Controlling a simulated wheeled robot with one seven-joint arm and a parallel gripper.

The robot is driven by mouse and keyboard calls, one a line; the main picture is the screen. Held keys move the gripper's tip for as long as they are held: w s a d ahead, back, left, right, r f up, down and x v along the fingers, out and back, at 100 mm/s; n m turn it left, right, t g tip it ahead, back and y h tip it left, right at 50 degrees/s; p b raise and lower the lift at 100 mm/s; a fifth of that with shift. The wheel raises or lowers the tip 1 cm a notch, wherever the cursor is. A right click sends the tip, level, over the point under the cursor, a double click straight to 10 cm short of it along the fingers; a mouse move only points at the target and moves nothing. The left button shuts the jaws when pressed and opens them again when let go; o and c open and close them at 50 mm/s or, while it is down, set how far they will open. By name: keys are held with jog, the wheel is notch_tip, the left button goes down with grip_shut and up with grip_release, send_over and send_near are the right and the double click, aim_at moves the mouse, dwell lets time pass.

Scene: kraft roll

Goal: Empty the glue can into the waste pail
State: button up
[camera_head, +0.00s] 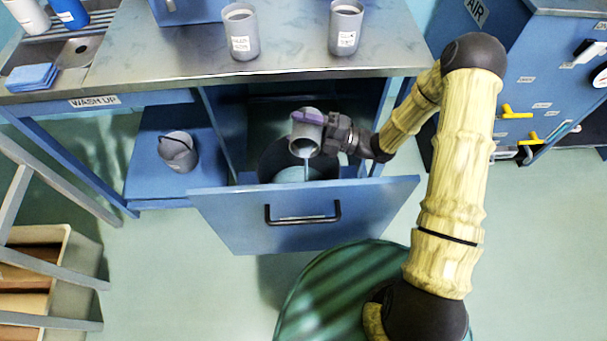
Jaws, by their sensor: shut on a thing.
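A grey can (304,146) is tilted with its mouth down and toward the camera, above the open blue drawer (235,214). My gripper (322,122) is shut on the can; purple shows at the grip. A thin pale stream (307,170) runs from the can's mouth down into a dark round pail (270,165) in the drawer. Pale blue-grey liquid (292,175) shows inside the pail. The drawer front hides the pail's lower part. Whether the held can has a label cannot be seen.
Two labelled grey cans, one left (241,32) and one right (345,28), stand on the steel worktop (180,45). A grey pail with a handle (178,150) sits on the lower shelf at left. A blue cabinet with yellow handles (540,90) stands at right.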

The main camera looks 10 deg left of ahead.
jog(key=shift+f+n+b, duration=0.2)
jog(key=shift+n+b, duration=0.2)
jog(key=shift+b, duration=0.2)
jog(key=shift+s, duration=0.15)
jog(key=shift+n+b, duration=0.3)
jog(key=shift+b, duration=0.05)
jog(key=shift+d+g, duration=0.1)
jog(key=shift+g, duration=0.2)
jog(key=shift+s+r+n+b, duration=0.2)
jog(key=shift+n+b, duration=0.1)
jog(key=shift+n, duration=0.1)
jog(key=shift+a, duration=0.2)
jog(key=shift+d+n+b, duration=0.1)
jog(key=shift+n+b, duration=0.2)
